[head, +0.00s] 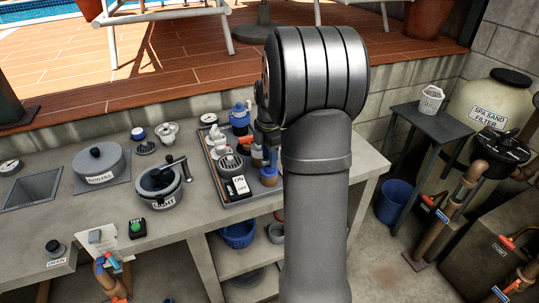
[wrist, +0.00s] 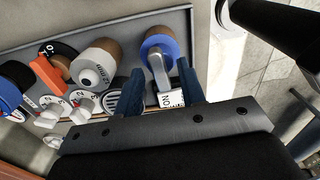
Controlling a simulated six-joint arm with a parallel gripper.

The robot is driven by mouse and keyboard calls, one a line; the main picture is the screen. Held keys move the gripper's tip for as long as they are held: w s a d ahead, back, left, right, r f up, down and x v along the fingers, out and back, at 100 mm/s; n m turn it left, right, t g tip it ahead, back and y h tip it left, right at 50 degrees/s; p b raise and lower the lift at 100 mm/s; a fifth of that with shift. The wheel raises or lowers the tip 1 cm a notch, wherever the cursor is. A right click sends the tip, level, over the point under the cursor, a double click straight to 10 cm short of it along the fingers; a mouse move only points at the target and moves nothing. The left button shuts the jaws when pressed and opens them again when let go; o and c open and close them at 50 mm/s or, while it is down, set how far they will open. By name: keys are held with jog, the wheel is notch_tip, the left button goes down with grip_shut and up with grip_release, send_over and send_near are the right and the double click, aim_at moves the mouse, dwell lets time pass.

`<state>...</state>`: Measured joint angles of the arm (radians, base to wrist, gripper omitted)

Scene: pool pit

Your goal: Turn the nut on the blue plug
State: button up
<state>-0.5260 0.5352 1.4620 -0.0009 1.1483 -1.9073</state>
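The blue plug (wrist: 172,41) is a round blue disc with a brown part, seen at the top middle of the wrist view. A grey metal stem (wrist: 159,72) runs from its middle down the picture; I cannot make out the nut's shape. My gripper (wrist: 161,70) has its two dark blue fingers apart, one on each side of the stem, with gaps visible. Nothing is held between them. In the head view, a brown and blue piece, likely the plug (head: 269,177), sits at the tray's right front, and my arm hides most of the gripper.
The grey tray (head: 217,172) is crowded. A grey cylinder marked 12 mm (wrist: 95,65) stands left of the plug in the wrist view. A lidded pot with a crank (head: 160,187) stands left of the tray.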

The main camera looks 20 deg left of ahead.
grip_shut()
dwell(0.3)
